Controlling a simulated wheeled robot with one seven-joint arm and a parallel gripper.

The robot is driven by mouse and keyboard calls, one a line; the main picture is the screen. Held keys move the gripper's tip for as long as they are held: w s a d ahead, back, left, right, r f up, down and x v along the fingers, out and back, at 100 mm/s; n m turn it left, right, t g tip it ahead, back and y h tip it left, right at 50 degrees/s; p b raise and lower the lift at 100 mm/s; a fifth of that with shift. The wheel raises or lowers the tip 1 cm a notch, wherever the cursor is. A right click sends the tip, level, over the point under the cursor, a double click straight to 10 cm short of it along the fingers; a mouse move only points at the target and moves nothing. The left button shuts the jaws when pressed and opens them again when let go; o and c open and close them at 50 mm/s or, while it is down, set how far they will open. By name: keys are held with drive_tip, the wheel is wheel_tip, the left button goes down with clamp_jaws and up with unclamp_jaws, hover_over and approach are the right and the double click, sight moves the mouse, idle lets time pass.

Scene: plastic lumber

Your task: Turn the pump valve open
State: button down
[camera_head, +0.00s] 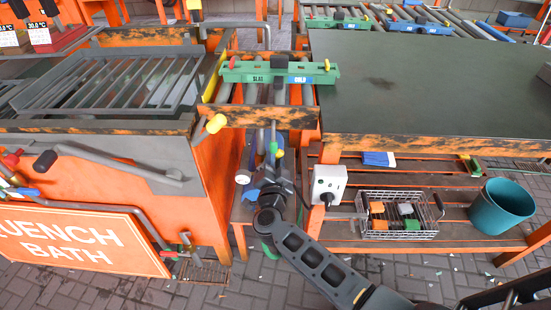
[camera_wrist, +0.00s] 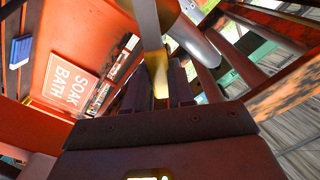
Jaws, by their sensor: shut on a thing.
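My gripper (camera_head: 274,165) reaches into the gap between the orange quench bath and the dark-topped bench. In the wrist view, my gripper (camera_wrist: 160,86) is shut on the yellow end of a grey lever, which I take to be the pump valve handle (camera_wrist: 157,66). The grey part of the lever runs up out of the picture. In the head view, a small yellow bit of the handle (camera_head: 280,153) shows beside the fingers. My wrist hides most of the valve. A blue body, perhaps the pump (camera_head: 261,144), stands just behind. I cannot tell how far the valve is turned.
A green labelled bar (camera_head: 278,72) lies above the gap. On the right are a white socket box (camera_head: 328,184), a wire basket (camera_head: 397,235) and a teal bucket (camera_head: 502,208).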

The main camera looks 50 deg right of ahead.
sight(262, 146)
drive_tip(key=n+p, duration=0.1)
drive_tip(key=p, duration=0.1)
drive_tip(key=w+a+r+n+p, duration=0.1)
drive_tip(key=n+p, duration=0.1)
drive_tip(key=p, duration=0.1)
drive_tip(key=w+r+n+p, duration=0.1)
drive_tip(key=n+p, duration=0.1)
drive_tip(key=shift+w+a+p, duration=0.1)
drive_tip(key=shift+a+p, duration=0.25)
drive_tip(key=shift+w+a+f+n+p, duration=0.1)
drive_tip(key=shift+w+a+n+p, duration=0.1)
drive_tip(key=shift+n+p, duration=0.25)
drive_tip(key=shift+w+a+f+n+p, duration=0.1)
drive_tip(key=shift+w+n+p, duration=0.1)
drive_tip(key=shift+n, duration=0.45)
drive_tip(key=c, duration=1)
unclamp_jaws()
drive_tip(key=shift+o, duration=0.2)
drive_tip(key=shift+a, duration=0.1)
drive_tip(key=p+v, duration=0.1)
drive_tip(key=v, duration=0.6)
drive_tip(key=shift+s+a, duration=0.25)
